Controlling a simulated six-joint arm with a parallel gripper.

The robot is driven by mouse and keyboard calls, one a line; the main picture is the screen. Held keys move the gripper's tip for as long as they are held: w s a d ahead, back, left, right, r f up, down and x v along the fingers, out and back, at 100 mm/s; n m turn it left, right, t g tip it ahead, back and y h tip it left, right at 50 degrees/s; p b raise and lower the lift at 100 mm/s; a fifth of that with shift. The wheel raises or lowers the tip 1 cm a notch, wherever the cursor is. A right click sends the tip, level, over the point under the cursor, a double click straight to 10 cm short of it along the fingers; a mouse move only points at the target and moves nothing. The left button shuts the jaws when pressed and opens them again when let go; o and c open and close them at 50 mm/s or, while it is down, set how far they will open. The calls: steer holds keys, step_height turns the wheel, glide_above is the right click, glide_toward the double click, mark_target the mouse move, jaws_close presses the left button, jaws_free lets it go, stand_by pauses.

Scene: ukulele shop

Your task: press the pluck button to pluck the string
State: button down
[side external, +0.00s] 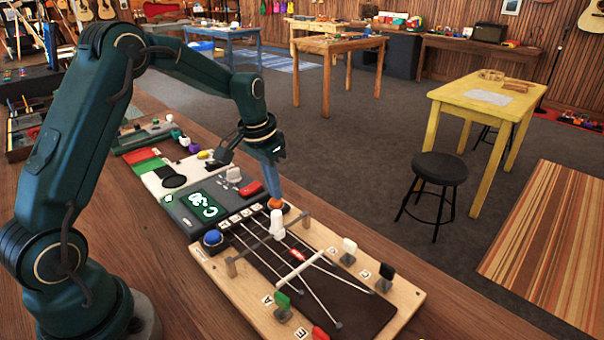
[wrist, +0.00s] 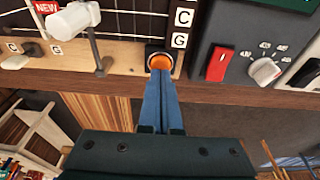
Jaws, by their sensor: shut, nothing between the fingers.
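A wooden board (side external: 238,289) with strings over a dark panel stands on the bench. An orange round button (side external: 276,203) in a dark housing sits at its far right corner; it also shows in the wrist view (wrist: 161,60). A blue round button (side external: 213,237) sits at the near left corner. I cannot read a pluck label on either. My gripper (side external: 273,194) is shut, its blue fingers pointing down at the orange button. In the wrist view the shut fingertips (wrist: 159,76) overlap the button's edge; I cannot tell whether they touch or press it.
A white cylinder on a metal post (wrist: 75,20) stands close to the fingers. A grey console (side external: 195,209) with a red switch (side external: 250,188) adjoins the board. The bench edge lies just beyond the orange button.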

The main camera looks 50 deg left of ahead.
steer(key=shift+r, duration=3.25)
steer(key=s+d+r+m+t, duration=0.1)
steer(key=s+d+r+t, duration=0.2)
steer(key=s+d+r, duration=0.55)
steer(key=s+d+f+n, duration=0.1)
steer(key=s+f, duration=0.3)
steer(key=s, duration=0.8)
steer(key=shift+d+f, duration=0.25)
steer(key=shift+f, duration=0.05)
